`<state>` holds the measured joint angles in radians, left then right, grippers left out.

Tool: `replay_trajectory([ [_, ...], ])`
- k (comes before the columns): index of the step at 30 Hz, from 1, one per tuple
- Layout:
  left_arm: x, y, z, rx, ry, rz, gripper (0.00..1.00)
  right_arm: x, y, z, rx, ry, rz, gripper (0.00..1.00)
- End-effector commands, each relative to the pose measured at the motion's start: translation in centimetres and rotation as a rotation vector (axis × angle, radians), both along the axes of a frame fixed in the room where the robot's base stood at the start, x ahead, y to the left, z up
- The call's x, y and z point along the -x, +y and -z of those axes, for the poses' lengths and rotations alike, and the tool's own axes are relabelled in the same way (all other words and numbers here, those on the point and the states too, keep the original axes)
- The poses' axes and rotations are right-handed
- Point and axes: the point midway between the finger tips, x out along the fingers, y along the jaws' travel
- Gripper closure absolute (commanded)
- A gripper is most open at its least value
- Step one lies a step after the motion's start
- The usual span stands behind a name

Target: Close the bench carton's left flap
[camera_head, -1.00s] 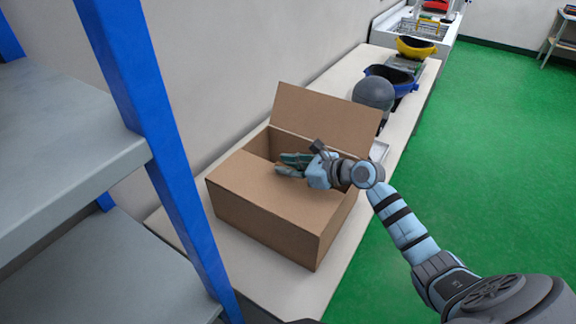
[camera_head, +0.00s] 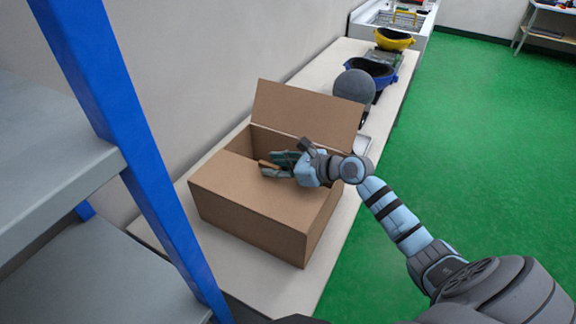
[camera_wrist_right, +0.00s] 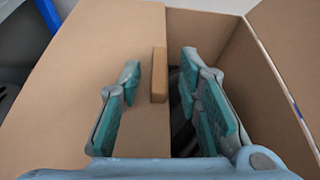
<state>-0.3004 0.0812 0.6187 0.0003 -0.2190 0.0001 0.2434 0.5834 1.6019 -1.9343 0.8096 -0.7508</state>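The brown carton (camera_head: 245,222) stands on the bench. Its flap on the near side (camera_head: 235,182), on the left in the right wrist view (camera_wrist_right: 70,95), lies flat across part of the top. The far flap (camera_head: 300,112) stands up and leaves a dark gap open. A small tan block (camera_wrist_right: 159,75) sits at the flat flap's inner edge. My right gripper (camera_head: 280,163) is over this edge, its fingers apart. In the right wrist view, the block shows between the fingertips with space on both sides. My left gripper is out of view.
A grey shelf with a blue post (camera_head: 150,165) stands at the left. Beyond the carton on the bench (camera_head: 265,288) are a grey ball-like object (camera_head: 354,86), a blue bin (camera_head: 382,72) and a yellow bin (camera_head: 394,40). Green floor (camera_head: 470,130) is clear on the right.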

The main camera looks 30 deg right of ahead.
Motion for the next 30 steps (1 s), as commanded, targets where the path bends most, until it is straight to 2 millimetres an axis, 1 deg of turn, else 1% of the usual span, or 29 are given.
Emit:
replay_trajectory([
  [6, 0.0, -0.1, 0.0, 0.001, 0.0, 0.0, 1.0, 5.2, -2.5, -2.3, 0.012, 0.005, -0.006, 0.68],
  [9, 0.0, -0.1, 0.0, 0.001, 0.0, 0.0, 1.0, 7.1, -3.4, -3.2, 0.01, 0.004, -0.006, 0.68],
  [12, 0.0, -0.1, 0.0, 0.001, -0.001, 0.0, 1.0, 8.2, -4.1, -3.8, 0.007, 0.001, -0.005, 0.68],
  [17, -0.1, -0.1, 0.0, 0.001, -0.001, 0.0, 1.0, 8.9, -4.3, -4.3, 0.001, 0.0, -0.004, 0.68],
  [30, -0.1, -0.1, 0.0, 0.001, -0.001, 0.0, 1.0, 8.9, -4.3, -4.4, 0.0, -0.003, -0.002, 0.68],
])
